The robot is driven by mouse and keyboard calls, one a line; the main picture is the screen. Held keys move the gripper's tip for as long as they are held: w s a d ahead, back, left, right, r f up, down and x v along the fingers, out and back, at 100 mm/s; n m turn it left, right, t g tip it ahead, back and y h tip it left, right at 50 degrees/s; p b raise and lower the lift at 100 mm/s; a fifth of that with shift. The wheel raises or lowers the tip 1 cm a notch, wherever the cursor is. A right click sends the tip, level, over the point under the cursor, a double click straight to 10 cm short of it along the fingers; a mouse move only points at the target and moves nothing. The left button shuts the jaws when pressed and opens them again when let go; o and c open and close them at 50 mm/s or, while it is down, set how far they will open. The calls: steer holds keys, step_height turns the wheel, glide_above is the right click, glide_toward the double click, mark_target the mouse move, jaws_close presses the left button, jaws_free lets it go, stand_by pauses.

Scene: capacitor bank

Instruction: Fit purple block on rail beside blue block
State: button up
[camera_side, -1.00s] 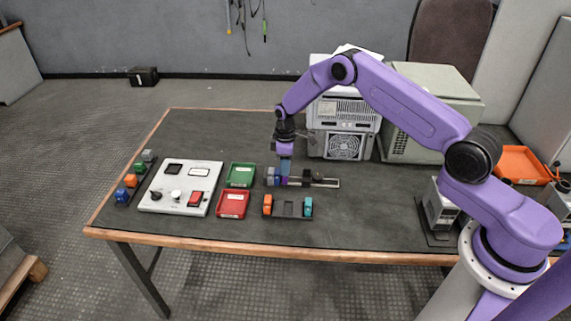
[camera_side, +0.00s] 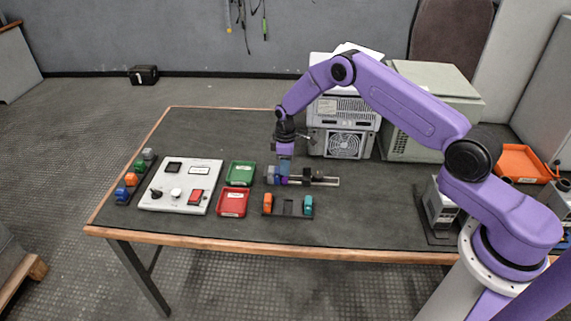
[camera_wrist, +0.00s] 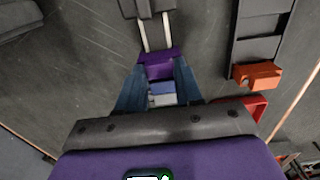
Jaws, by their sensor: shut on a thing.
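The purple block (camera_wrist: 158,65) is between the blue fingers of my gripper (camera_wrist: 159,84) in the wrist view. In the side view the purple block (camera_side: 284,181) is small, just under the fingertips of my gripper (camera_side: 285,172), which is shut on it. The blue block (camera_wrist: 162,88) is right beside the purple block, with a grey block (camera_wrist: 163,100) behind it; I cannot tell whether purple and blue touch. The rail (camera_side: 328,183) runs to the right; its two silver rods (camera_wrist: 166,32) reach the purple block in the wrist view. How the block is seated is hidden.
A dark part (camera_side: 306,175) sits further along the rail. Green (camera_side: 240,175) and red (camera_side: 232,203) bins and a white panel (camera_side: 181,188) are left. Grey cabinets stand behind.

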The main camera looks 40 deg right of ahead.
steer(key=shift+f, duration=0.15)
steer(key=o, duration=1.1)
steer(key=shift+c, duration=0.2)
steer(key=shift+r, duration=4)
steer(key=s+a+r+n, duration=0.1)
steer(key=s+a+r, duration=0.5)
steer(key=s+r, duration=0.3)
steer(key=s+a+r+n, duration=0.1)
steer(key=s+a+r, duration=0.6)
steer(key=s, duration=0.4)
steer(key=s+d+r, duration=0.2)
steer(key=s+d, duration=0.2)
steer(key=s, duration=0.8)
steer(key=s+d+r+n, duration=0.1)
steer(key=s+d, duration=0.3)
steer(key=s, duration=0.8)
steer(key=shift+s+d+r+n, duration=0.3)
steer(key=shift+s+d+r, duration=0.1)
steer(key=shift+r, duration=0.25)
